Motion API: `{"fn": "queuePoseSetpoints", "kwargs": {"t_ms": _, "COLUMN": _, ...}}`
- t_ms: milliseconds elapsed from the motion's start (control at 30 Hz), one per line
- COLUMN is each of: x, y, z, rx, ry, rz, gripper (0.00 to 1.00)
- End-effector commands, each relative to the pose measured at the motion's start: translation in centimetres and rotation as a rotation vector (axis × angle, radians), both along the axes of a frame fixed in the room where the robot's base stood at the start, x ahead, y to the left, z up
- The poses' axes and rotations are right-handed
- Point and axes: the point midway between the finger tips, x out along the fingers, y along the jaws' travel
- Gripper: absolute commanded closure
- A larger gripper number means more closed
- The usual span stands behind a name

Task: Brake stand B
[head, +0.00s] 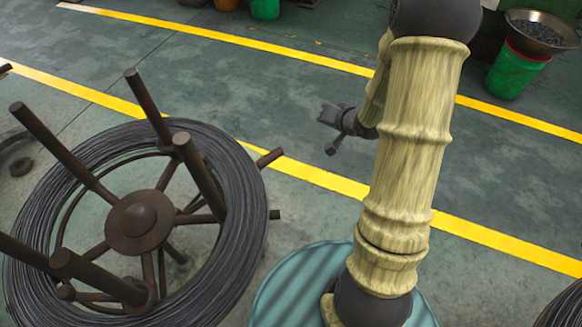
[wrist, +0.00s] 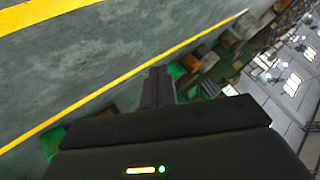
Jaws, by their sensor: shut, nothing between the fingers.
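A brown wire stand (head: 137,222) with upright posts and a round hub fills the left of the head view. It carries a large coil of dark wire (head: 240,200). Two short bar ends (head: 270,157) stick out past the coil on its right side; I cannot tell if either is a brake. No letter shows on the stand. My gripper (head: 328,114) is in the air to the right of the stand, apart from it, partly behind my arm.
Yellow floor lines (head: 310,171) cross the green floor. A green bucket (head: 517,72) bearing a metal bowl of small dark pieces (head: 540,28) stands at the upper right. Another dark coil (head: 567,308) shows at the lower right edge. Floor between the lines is clear.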

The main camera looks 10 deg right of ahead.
Motion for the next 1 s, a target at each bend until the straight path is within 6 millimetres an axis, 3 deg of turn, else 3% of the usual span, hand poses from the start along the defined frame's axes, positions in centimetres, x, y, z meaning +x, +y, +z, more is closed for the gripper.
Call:
{"fn": "queuePoseSetpoints", "kwargs": {"t_ms": 33, "x": 0.2, "y": -0.2, "z": -3.2, "rx": 0.041, "ry": -0.011, "rz": -0.004, "gripper": 1.00}}
{"fn": "queuePoseSetpoints", "kwargs": {"t_ms": 100, "x": 0.6, "y": -0.2, "z": -5.5, "rx": 0.105, "ry": -0.030, "rz": -0.007, "gripper": 1.00}}
{"fn": "queuePoseSetpoints", "kwargs": {"t_ms": 400, "x": 1.0, "y": -0.3, "z": -14.6, "rx": 0.409, "ry": -0.092, "rz": -0.008, "gripper": 1.00}}
{"fn": "queuePoseSetpoints", "kwargs": {"t_ms": 700, "x": -0.1, "y": -0.5, "z": -23.0, "rx": 0.756, "ry": -0.117, "rz": 0.008, "gripper": 1.00}}
{"fn": "queuePoseSetpoints", "kwargs": {"t_ms": 833, "x": -0.8, "y": -0.6, "z": -25.0, "rx": 0.877, "ry": -0.120, "rz": 0.019, "gripper": 1.00}}
{"fn": "queuePoseSetpoints", "kwargs": {"t_ms": 1000, "x": -1.2, "y": -0.7, "z": -25.4, "rx": 0.942, "ry": -0.118, "rz": 0.026, "gripper": 1.00}}
